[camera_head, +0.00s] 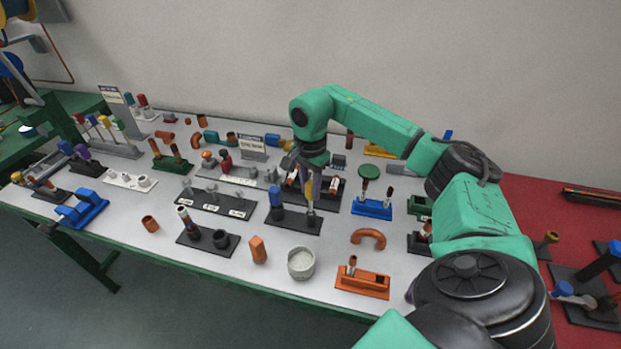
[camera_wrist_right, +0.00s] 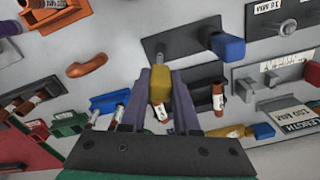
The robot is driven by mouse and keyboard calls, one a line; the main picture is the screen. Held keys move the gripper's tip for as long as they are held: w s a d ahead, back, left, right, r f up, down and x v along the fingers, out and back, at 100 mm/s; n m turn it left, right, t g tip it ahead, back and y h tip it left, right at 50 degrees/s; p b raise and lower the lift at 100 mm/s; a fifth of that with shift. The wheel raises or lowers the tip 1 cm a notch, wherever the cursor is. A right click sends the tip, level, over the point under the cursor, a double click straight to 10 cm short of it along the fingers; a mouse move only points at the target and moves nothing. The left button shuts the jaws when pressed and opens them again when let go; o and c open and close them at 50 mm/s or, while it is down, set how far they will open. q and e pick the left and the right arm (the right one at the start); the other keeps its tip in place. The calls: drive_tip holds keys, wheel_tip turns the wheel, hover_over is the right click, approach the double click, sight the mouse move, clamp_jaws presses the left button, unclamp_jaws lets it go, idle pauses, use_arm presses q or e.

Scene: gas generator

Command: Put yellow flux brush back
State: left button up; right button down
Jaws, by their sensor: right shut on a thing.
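The yellow flux brush (camera_head: 309,187) is held by my right gripper (camera_head: 311,200) over the right part of a black holder plate (camera_head: 291,224). In the right wrist view the brush (camera_wrist_right: 158,86) shows between the two purple-grey fingers of the gripper (camera_wrist_right: 160,72), which are shut on it. A blue-handled piece (camera_head: 276,198) stands on the left part of the same plate; it also shows in the right wrist view (camera_wrist_right: 227,47). I cannot tell whether the brush touches the plate. My left gripper is not in view.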

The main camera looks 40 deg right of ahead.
sight(310, 197)
drive_tip(key=shift+f+b, duration=1.05)
drive_tip(key=shift+f, duration=0.65)
drive_tip(key=c, duration=0.6)
unclamp_jaws()
drive_tip(key=shift+r, duration=0.1)
wheel_tip(310, 197, up, 8)
drive_tip(key=shift+r+b, duration=0.25)
drive_tip(key=shift+b, duration=0.1)
wheel_tip(310, 197, up, 6)
drive_tip(key=shift+r+p, duration=0.1)
drive_tip(key=shift+p, duration=1.05)
